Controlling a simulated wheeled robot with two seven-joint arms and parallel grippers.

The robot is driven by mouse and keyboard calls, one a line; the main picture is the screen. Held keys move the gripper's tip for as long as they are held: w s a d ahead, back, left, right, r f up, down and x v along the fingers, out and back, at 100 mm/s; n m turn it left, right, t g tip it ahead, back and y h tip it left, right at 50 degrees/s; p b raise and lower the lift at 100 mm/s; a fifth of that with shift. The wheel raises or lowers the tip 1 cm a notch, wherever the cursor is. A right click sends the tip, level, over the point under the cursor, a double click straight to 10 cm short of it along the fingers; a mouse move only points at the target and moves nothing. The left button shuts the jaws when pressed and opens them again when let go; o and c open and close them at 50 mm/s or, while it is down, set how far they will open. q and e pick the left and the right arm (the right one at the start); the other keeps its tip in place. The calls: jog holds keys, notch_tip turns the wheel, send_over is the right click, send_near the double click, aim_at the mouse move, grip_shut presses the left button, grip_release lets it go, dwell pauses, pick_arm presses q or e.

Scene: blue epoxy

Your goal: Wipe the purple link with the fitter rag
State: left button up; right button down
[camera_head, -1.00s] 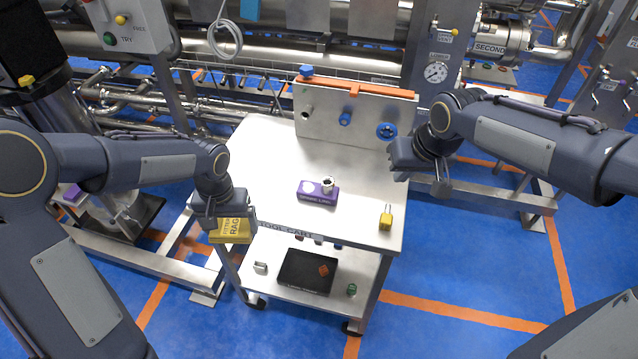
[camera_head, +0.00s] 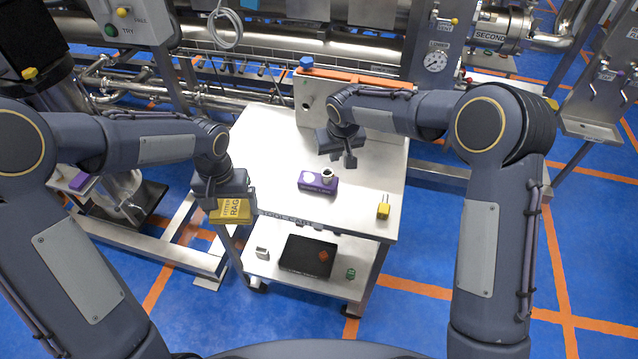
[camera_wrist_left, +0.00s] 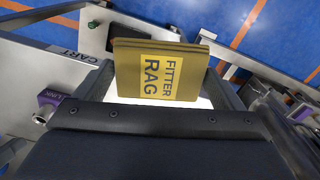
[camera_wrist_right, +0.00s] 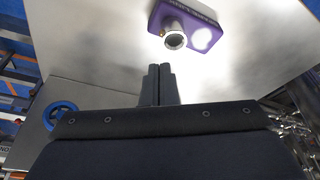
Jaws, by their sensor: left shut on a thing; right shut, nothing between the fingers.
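The purple link (camera_head: 317,183) lies on the cart's top, a purple block with a metal ring-shaped fitting standing on it. In the right wrist view the purple link (camera_wrist_right: 190,22) is beyond my fingertips, with a bright glare patch on its face. My left gripper (camera_head: 226,200) is shut on the yellow fitter rag (camera_head: 230,212), off the cart's left edge. The folded rag (camera_wrist_left: 158,72) shows its label in the left wrist view. My right gripper (camera_head: 347,163) is shut and empty above the cart top, behind and right of the purple link, apart from it.
The tool cart top (camera_head: 270,150) is mostly bare. A yellow piece (camera_head: 383,207) stands near its right edge. A back panel with an orange strip (camera_head: 345,77) and blue knob rises behind. The lower shelf holds a black box (camera_head: 306,256) and small parts.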

aim_at(334, 180)
pick_arm(q)
jog(key=shift+f+b, duration=0.45)
jog(key=shift+f, duration=0.25)
pick_arm(e)
jog(key=shift+f, duration=1.3)
pick_arm(q)
jog(key=shift+f+b, duration=0.5)
pick_arm(e)
jog(key=shift+f, duration=0.55)
pick_arm(q)
jog(key=shift+r, duration=0.15)
pick_arm(e)
jog(key=shift+r, duration=0.2)
pick_arm(q)
jog(key=shift+r+p, duration=1.5)
jog(key=shift+p, duration=0.15)
pick_arm(e)
notch_tip(334, 180, up, 6)
jog(key=shift+f, duration=0.1)
